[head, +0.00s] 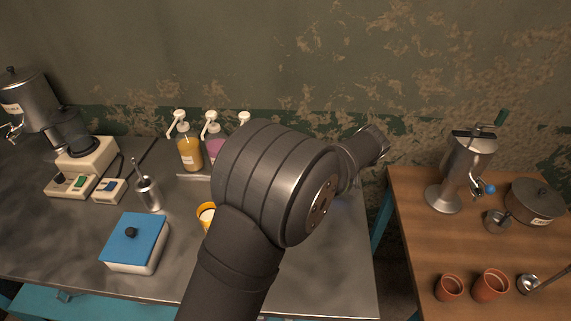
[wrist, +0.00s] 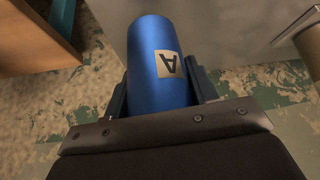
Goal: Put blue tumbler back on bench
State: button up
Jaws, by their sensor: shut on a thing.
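The blue tumbler (wrist: 150,40), with a tan label marked A, is between the two dark fingers of my gripper (wrist: 162,88) in the wrist view. The gripper is shut on it. The grey metal bench (head: 60,240) fills the left and middle of the head view; its surface also shows beside the tumbler in the wrist view (wrist: 218,28). In the head view my arm hides the gripper and the tumbler, so the tumbler's height over the bench cannot be told.
On the bench are pump bottles (head: 190,152), a yellow cup (head: 206,215), a blue-lidded box (head: 135,240) and a metal beaker (head: 148,193). A wooden table (head: 430,245) with a metal grinder (head: 465,165) and clay cups (head: 490,286) stands right, across a gap.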

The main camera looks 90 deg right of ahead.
jog(key=shift+s+d, duration=0.15)
jog(key=shift+s, duration=0.95)
jog(key=w+a+r+n, duration=0.1)
jog(key=w+a+r, duration=0.15)
jog(key=w, duration=0.55)
jog(key=w+a+r+t, duration=0.1)
jog(key=w+a+r, duration=0.15)
jog(key=w, duration=0.55)
jog(key=w+a+r+n, duration=0.1)
jog(key=w+a+r, duration=0.15)
jog(key=w, duration=0.55)
jog(key=w+a+n, duration=0.1)
jog(key=w+a, duration=0.9)
jog(key=a, duration=0.1)
jog(key=w+a+n+t, duration=0.1)
jog(key=w+a, duration=0.3)
jog(key=a, duration=0.2)
jog(key=w+a+n, duration=0.1)
jog(key=w+a, duration=0.2)
jog(key=a, duration=0.3)
jog(key=shift+y, duration=0.4)
jog(key=shift+f, duration=5.35)
